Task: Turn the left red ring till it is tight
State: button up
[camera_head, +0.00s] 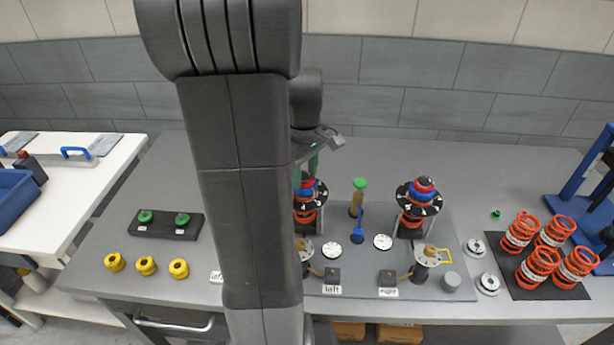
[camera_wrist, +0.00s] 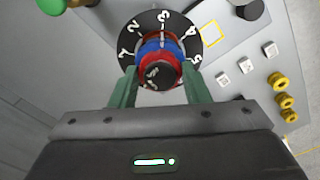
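The left spring unit (camera_head: 305,216) has an orange coil, a black numbered dial (camera_wrist: 196,35), a blue ring and a red ring (camera_wrist: 160,62) near its top. My arm hides part of it in the head view. My gripper (camera_wrist: 160,70) is over this unit, its two green fingers on either side of the red ring. I see no clear gap between fingers and ring, but cannot tell whether they press on it. The right spring unit (camera_head: 418,207) stands apart with its own red and blue rings.
A green-topped post (camera_head: 359,192) and a blue part (camera_head: 357,232) stand between the units. Gauges and black blocks lie in front, around the left label (camera_head: 332,289). Yellow knobs (camera_head: 146,266) lie at left and loose orange springs (camera_head: 542,262) at right.

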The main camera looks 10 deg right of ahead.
jog(key=shift+m, duration=1.8)
jog(key=shift+c, duration=0.4)
jog(key=m+p, duration=0.1)
jog(key=m, duration=0.3)
jog(key=shift+m, duration=0.4)
jog(key=m, duration=0.4)
jog(key=shift+m, duration=0.4)
jog(key=shift+m+p, duration=0.35)
jog(key=shift+m, duration=1.75)
jog(key=o, duration=0.7)
